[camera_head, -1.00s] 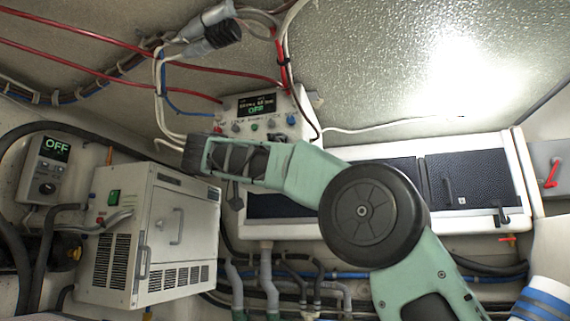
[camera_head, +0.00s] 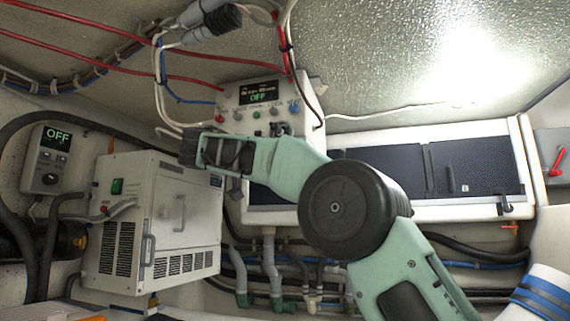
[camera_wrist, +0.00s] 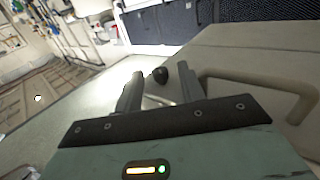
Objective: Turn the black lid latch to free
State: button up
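In the wrist view a small black knob (camera_wrist: 160,75), apparently the lid latch, shows beyond and between my two fingertips. A bright metal piece (camera_wrist: 157,101) lies just below it in the picture. My gripper (camera_wrist: 160,88) is open, its fingers apart on either side, with clear gaps to the knob. Whether the fingertips reach its depth I cannot tell. In the head view my gripper's dark end (camera_head: 190,148) is above the grey-white cabinet (camera_head: 165,225); its fingertips are not clear there, and the knob cannot be made out.
A beige face with a bar handle (camera_wrist: 265,92) is close on the right in the wrist view. A control box (camera_head: 262,110) reading OFF stands behind my arm. A white unit with dark panels (camera_head: 385,172) is at right; a black catch (camera_head: 506,207) is on it. Hoses run below.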

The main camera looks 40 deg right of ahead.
jog(key=shift+a, duration=0.1)
jog(key=a+p, duration=0.3)
jog(key=a, duration=1.4)
jog(key=shift+a, duration=0.15)
